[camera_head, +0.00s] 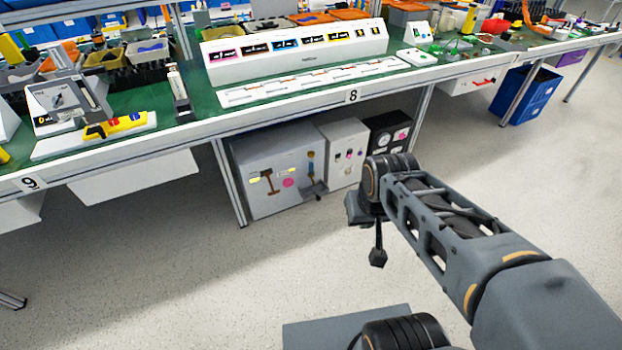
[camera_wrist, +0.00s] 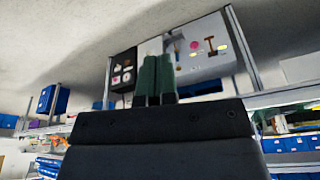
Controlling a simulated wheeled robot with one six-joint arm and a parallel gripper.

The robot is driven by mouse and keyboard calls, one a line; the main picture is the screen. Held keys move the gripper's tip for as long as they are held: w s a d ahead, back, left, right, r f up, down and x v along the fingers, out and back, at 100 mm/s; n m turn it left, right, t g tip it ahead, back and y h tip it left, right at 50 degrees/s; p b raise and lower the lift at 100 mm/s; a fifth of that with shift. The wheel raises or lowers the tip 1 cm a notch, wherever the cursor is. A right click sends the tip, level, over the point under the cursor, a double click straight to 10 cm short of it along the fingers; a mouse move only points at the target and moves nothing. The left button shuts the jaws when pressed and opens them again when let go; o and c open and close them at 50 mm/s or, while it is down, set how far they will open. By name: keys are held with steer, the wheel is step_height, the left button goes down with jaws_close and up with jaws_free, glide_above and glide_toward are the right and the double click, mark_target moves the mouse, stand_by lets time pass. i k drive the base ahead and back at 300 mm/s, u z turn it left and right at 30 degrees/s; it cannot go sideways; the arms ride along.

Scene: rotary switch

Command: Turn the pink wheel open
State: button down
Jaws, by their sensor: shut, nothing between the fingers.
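The pink wheel (camera_head: 288,183) is a small round disc on the front of a large grey panel box (camera_head: 262,202) under the bench. In the wrist view, which is upside down, the pink wheel (camera_wrist: 194,45) shows to the right of my fingers. My gripper (camera_head: 377,258) hangs in front of and to the right of the boxes, pointing down in the head view, apart from the wheel. In the wrist view my gripper (camera_wrist: 155,80) shows two dark green fingers close together with nothing between them. They hide part of the boxes behind.
A white box (camera_head: 347,152) with small knobs and a black box (camera_head: 388,137) with dials stand right of the grey box. The bench top (camera_head: 205,130) overhangs them, with a metal leg (camera_head: 229,184) at their left. The floor (camera_head: 150,270) in front is clear.

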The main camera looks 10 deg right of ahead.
mark_target(288, 181)
steer(key=u, duration=0.75)
steer(key=i, duration=1.25)
steer(key=z, duration=0.8)
